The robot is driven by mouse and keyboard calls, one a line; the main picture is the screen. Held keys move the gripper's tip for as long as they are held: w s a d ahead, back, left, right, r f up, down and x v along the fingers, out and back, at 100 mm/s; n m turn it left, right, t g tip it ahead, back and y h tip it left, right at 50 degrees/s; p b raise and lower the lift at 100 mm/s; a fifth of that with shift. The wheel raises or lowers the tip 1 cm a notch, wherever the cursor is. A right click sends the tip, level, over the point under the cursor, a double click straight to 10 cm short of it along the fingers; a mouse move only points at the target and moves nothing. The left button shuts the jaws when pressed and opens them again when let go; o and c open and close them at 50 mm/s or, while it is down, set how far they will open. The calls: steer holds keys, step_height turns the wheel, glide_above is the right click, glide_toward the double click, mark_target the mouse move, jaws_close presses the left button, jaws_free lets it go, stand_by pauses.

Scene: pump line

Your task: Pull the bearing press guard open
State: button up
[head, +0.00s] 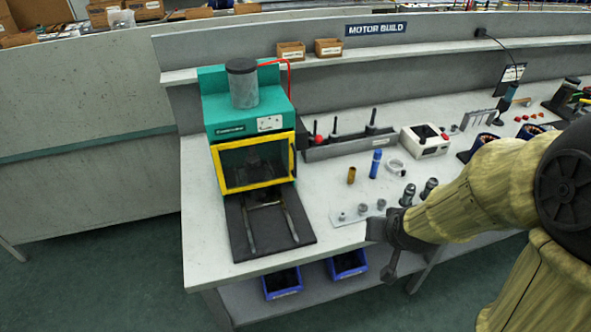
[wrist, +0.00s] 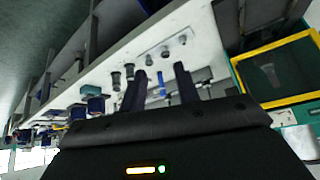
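The bearing press (head: 228,110) is a green machine with a grey cylinder on top, at the left end of the bench. Its guard (head: 253,163) is a yellow-framed clear panel covering the press front, and looks shut. In the wrist view, the guard (wrist: 280,70) shows at the right edge, partly cut off. My gripper (head: 382,248) hangs at the bench's front edge, to the right of and lower than the guard, well apart from it. In the wrist view, the two fingers (wrist: 160,70) are spread with nothing between them.
A black plate with two rails (head: 268,222) lies before the press. Small metal parts, a blue bottle (head: 375,163) and a brass cylinder (head: 351,175) stand between press and gripper. A grey tool rack (head: 345,146) stands behind. Blue bins (head: 282,283) sit below the bench top.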

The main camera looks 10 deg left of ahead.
steer(key=w+a+f+n+t+y+b, duration=0.1)
steer(key=a+t+b, duration=0.3)
steer(key=a, duration=0.6)
steer(key=w+a+f+n+t+y+b, duration=0.1)
steer(key=w+a+f+t+y+b, duration=0.1)
steer(key=a+t, duration=0.4)
steer(key=w+a+y+b, duration=0.1)
steer(key=a+y+b, duration=0.1)
steer(key=a, duration=0.1)
steer(key=shift+w+a, duration=0.2)
steer(key=shift+a, duration=0.15)
